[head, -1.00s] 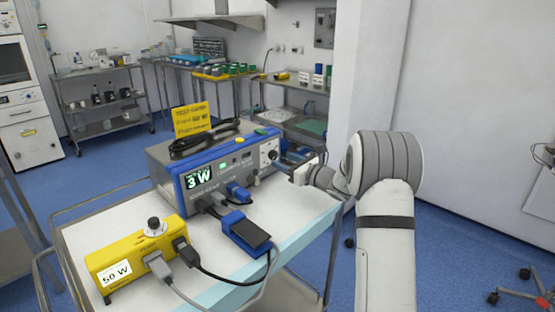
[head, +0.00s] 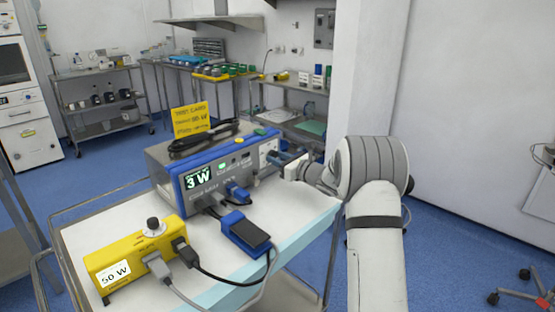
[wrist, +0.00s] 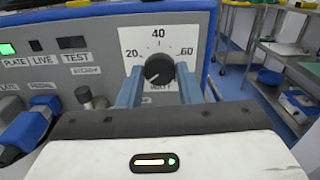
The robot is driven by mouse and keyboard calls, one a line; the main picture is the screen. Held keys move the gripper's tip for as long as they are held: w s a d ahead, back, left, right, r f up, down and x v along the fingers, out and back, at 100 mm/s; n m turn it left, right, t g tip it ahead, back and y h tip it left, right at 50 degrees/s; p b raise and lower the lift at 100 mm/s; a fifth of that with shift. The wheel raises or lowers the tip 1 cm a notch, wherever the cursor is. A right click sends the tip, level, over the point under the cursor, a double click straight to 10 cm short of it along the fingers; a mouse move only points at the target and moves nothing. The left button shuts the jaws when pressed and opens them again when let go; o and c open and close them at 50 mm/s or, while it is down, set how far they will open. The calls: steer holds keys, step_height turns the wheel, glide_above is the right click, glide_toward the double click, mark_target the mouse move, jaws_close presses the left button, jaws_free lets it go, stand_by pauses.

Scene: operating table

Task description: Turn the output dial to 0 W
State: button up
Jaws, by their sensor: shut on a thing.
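The output dial (wrist: 159,69) is a black round knob on a white scale plate marked 20, 40 and 60 in the wrist view. Its pale pointer mark is tilted toward the lower left. My gripper (wrist: 159,78) has its two blue fingers on either side of the knob, shut on it. In the head view my gripper (head: 277,157) reaches the right end of the front panel of the grey and blue unit (head: 158,164). The knob is hidden there. The unit's display (head: 198,178) reads 3 W.
A yellow box (head: 128,248) showing 50 W stands front left on the white cart top (head: 185,285). A blue pedal (head: 243,232) and cables lie before the unit. A yellow card (head: 190,119) and coiled black cable sit on top. A wall rises at the right.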

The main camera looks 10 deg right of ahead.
steer(key=shift+c, duration=1.1)
steer(key=shift+f+n+b, duration=0.25)
steer(key=shift+n+b, duration=0.05)
steer(key=shift+b, duration=0.4)
steer(key=shift+r+n+b, duration=0.1)
steer(key=shift+n+b, duration=0.7)
steer(key=shift+b, duration=0.4)
steer(key=o, duration=1)
steer(key=shift+r, duration=0.1)
